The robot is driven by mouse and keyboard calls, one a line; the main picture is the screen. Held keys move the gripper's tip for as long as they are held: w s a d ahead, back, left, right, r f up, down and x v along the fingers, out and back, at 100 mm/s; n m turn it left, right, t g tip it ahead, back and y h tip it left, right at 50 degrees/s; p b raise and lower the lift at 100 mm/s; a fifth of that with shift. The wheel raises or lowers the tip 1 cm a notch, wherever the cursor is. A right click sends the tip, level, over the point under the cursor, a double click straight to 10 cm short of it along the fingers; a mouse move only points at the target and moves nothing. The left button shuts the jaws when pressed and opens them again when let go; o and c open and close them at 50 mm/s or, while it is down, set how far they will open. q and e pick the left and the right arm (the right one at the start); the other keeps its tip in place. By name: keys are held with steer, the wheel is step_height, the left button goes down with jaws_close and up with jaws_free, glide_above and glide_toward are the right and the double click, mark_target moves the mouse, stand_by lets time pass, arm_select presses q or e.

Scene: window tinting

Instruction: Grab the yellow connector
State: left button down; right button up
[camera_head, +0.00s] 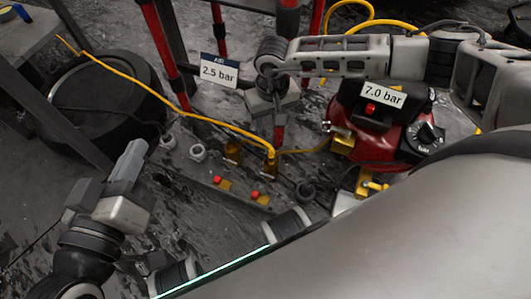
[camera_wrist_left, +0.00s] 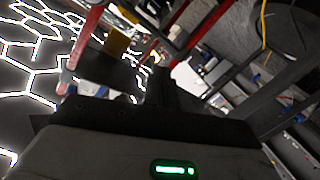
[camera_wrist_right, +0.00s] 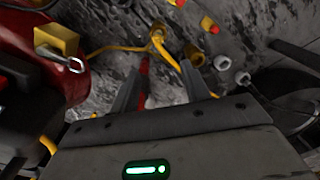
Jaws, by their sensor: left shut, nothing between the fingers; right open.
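The yellow connector (camera_head: 269,153) sits at the end of a yellow hose, at a brass fitting in the middle of the head view. It also shows in the right wrist view (camera_wrist_right: 158,37), just beyond my fingertips. My right gripper (camera_head: 276,118) points down above it, and the right wrist view shows its two fingers (camera_wrist_right: 162,75) apart and empty. The fingertips look close to the connector, but I cannot tell whether they touch it. My left gripper (camera_head: 133,158) is shut and empty at the left, well apart from the connector.
A red compressor (camera_head: 370,140) marked 7.0 bar stands right of my right gripper. A sign (camera_head: 219,71) reads 2.5 bar. Red posts (camera_head: 163,50) rise behind, and a black round tank (camera_head: 105,100) is at the left. Red-knobbed valves (camera_head: 258,197) stand in front of the connector.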

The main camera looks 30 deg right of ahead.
steer(key=b, duration=0.2)
glide_above(271, 149)
step_height(271, 149, down, 5)
step_height(271, 149, down, 5)
steer(key=shift+s+a+f+b, duration=0.1)
steer(key=shift+s+f+b, duration=0.1)
steer(key=shift+b, duration=0.75)
steer(key=shift+f, duration=0.45)
step_height(271, 149, down, 4)
steer(key=b, duration=0.3)
steer(key=shift+w+f, duration=0.15)
steer(key=shift+f, duration=0.2)
arm_select(q)
step_height(271, 149, up, 10)
steer(key=w+m+t+h, duration=0.1)
steer(key=m+t+h, duration=0.4)
steer(key=m, duration=0.3)
steer(key=shift+a+r+m+h, duration=0.25)
steer(key=shift+m+h, duration=0.15)
steer(key=shift+h, duration=0.4)
arm_select(e)
jaws_close()
